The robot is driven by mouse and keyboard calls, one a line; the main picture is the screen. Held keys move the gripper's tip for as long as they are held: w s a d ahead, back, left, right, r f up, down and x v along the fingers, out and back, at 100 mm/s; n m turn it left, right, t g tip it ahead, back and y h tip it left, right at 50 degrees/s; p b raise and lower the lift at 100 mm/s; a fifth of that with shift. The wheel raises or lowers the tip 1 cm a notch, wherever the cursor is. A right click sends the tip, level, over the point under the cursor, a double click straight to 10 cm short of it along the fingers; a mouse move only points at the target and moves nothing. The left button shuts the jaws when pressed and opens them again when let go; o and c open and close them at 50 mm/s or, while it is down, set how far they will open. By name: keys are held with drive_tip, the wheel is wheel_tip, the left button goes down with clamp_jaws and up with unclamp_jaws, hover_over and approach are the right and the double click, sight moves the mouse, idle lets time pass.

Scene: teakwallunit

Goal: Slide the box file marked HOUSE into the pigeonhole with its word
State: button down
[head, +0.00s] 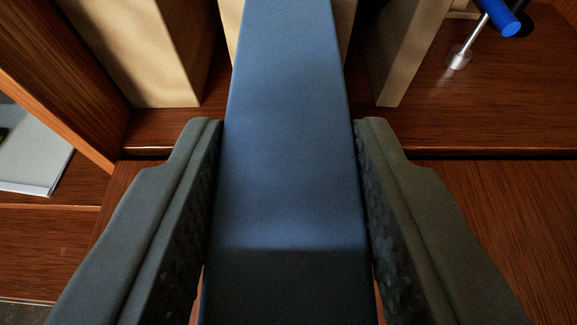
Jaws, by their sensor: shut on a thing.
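A blue box file (288,150) stands between the two fingers of my gripper (288,215), which is shut on it. Its top and the end facing me show; no word can be read on it from here. Its far end reaches in between upright pale wooden dividers, one on the left (150,50) and one on the right (405,50). The gap between these dividers looks like a pigeonhole. Part of a pale surface shows behind the file. Any word label on the pigeonholes is hidden or out of view.
A blue-ended metal object (490,30) is at the upper right.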

sight(288, 37)
drive_tip(key=shift+w+f, duration=0.1)
drive_tip(key=shift+w, duration=0.85)
drive_tip(key=shift+w+f, duration=0.1)
drive_tip(key=shift+w, duration=0.4)
idle(0.5)
drive_tip(key=shift+w, duration=2.2)
idle(3.8)
